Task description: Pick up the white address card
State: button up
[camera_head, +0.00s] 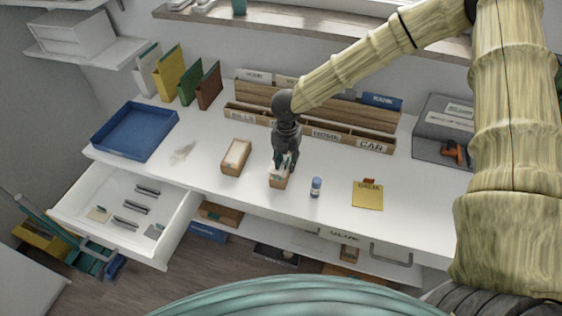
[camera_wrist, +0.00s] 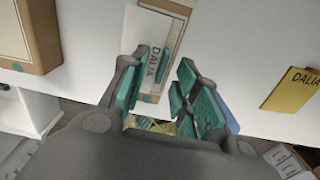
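A white address card (camera_wrist: 146,32) marked "DALIA" lies in a small wooden box (camera_wrist: 177,8), seen at the top middle of the wrist view. In the head view this box (camera_head: 278,183) stands near the desk's front edge, with my gripper (camera_head: 283,165) directly above it, pointing down. In the wrist view my gripper (camera_wrist: 160,88) is open. Its teal-padded fingers are apart, one on each side of the card's near end. I cannot tell whether either finger touches the card. The fingers partly hide the box and card in the head view.
A second wooden box (camera_head: 236,157) is to the left, a blue bottle (camera_head: 316,187) and a yellow "DALIA" envelope (camera_head: 367,195) to the right. A wooden letter rack (camera_head: 376,143) stands behind. A blue tray (camera_head: 135,131) and an open drawer (camera_head: 150,225) are at left.

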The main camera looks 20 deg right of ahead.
jog(key=shift+f, duration=0.15)
grip_shut()
dwell(0.4)
